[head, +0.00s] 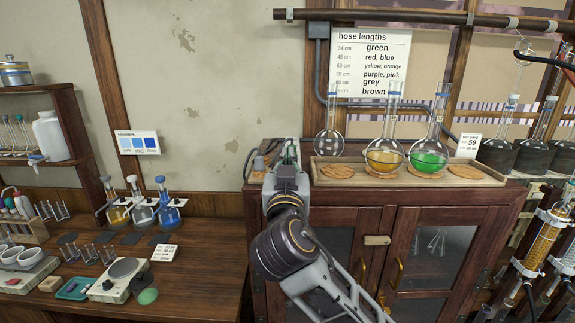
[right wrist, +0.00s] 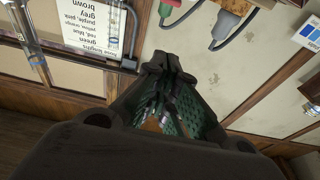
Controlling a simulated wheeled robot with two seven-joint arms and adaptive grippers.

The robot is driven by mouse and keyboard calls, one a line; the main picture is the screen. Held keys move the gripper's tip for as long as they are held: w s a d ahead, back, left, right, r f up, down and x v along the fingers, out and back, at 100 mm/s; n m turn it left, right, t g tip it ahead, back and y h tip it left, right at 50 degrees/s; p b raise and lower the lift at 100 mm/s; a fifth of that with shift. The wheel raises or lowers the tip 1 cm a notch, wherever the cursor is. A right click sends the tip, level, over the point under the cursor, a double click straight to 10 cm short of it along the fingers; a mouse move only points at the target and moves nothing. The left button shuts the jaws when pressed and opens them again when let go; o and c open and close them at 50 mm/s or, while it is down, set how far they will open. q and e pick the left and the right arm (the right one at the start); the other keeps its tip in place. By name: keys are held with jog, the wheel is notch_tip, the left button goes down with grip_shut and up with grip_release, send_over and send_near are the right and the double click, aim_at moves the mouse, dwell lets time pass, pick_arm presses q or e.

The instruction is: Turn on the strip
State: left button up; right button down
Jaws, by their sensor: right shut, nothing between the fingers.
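My right gripper (head: 290,152) is over the left end of the cabinet top in the head view. In the right wrist view its dark fingers (right wrist: 166,65) are closed together and empty. Grey plug-like pieces (head: 260,160) sit just left of the gripper at the cabinet's left end. My left gripper is not in view.
A wooden tray (head: 490,181) with round-bottom flasks stands right of my gripper on the cabinet (head: 450,212). A hose lengths sign (head: 372,65) hangs behind. A lower bench (head: 205,250) with bottles and a scale is at left. Glass columns (head: 545,240) stand far right.

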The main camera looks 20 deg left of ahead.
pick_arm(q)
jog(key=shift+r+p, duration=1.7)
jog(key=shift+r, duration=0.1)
pick_arm(e)
jog(key=w+a+f, duration=0.1)
jog(key=w+f, duration=0.1)
jog(key=w, duration=0.3)
jog(key=shift+w+a+f, duration=0.2)
jog(key=shift+a+f, duration=0.1)
jog(key=shift+f, duration=0.1)
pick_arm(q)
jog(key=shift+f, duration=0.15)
